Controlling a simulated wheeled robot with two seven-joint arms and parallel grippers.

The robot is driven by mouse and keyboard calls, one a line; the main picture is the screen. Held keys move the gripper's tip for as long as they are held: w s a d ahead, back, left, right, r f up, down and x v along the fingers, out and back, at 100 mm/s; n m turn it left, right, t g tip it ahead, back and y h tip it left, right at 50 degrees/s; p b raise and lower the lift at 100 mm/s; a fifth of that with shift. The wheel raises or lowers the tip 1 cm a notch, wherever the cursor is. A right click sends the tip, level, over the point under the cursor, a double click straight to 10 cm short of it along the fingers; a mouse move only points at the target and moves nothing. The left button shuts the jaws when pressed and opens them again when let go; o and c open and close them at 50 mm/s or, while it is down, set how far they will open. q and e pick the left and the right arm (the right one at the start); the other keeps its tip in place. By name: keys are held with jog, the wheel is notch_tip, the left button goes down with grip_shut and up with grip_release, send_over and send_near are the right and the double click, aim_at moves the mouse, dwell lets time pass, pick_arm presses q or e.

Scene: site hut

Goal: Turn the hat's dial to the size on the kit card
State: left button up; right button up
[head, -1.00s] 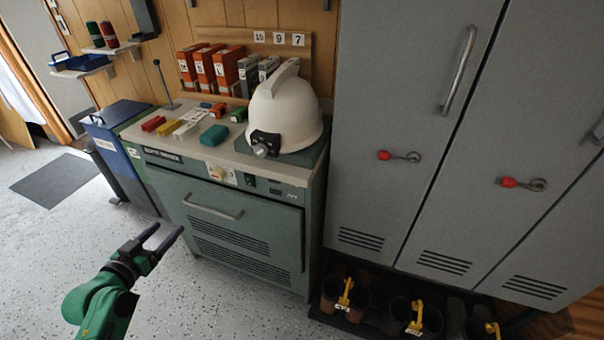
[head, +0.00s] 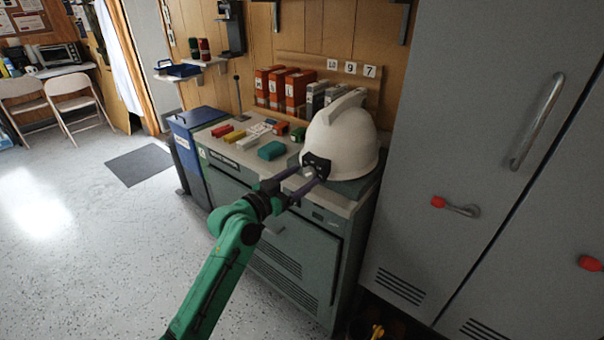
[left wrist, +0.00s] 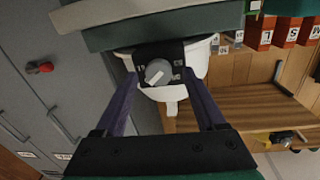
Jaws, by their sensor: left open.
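The white hard hat (head: 340,135) sits on a green-grey block on the cabinet top, and it also shows upside down in the left wrist view (left wrist: 196,55). Its black dial plate (head: 316,163) faces me. The grey dial knob (left wrist: 158,72) has a pale pointer line and small marks around it, too small to read surely. My left gripper (head: 309,177) is open, its two dark fingers reaching toward the knob, one on each side in the wrist view (left wrist: 160,80). Contact cannot be told. White cards (head: 260,129) lie on the cabinet top; their print is unreadable. My right gripper is not in view.
Red, yellow and green blocks (head: 271,150) lie left of the hat. Orange and grey binders (head: 296,88) stand behind, near number tags (head: 351,68). Grey lockers (head: 450,150) rise close on the right. The floor at left is open.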

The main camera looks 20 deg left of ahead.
pick_arm(q)
jog(key=shift+w+d, duration=0.15)
jog(key=shift+w, duration=0.1)
grip_shut()
jog(key=shift+n, duration=0.4)
jog(key=n+p, duration=0.1)
jog(key=n, duration=0.3)
jog(key=shift+n+t+p, duration=0.3)
jog(key=n+p, duration=0.1)
jog(key=n, duration=0.3)
jog(key=shift+n+p, duration=0.35)
jog(key=shift+n, duration=0.05)
jog(key=n+p, duration=0.1)
jog(key=n, duration=0.2)
jog(key=n+p, duration=0.1)
jog(key=n, duration=0.1)
jog(key=shift+s+n+t+y, duration=0.1)
jog(key=shift+n+t+y, duration=0.3)
jog(key=shift+d+f+n+y+p, duration=0.15)
jog(key=shift+n+p, duration=0.45)
jog(key=shift+n, duration=0.65)
jog(key=shift+a+n+y+p, duration=0.15)
jog(key=shift+n+p, duration=0.45)
jog(key=shift+n, duration=0.65)
jog(key=shift+d, duration=0.1)
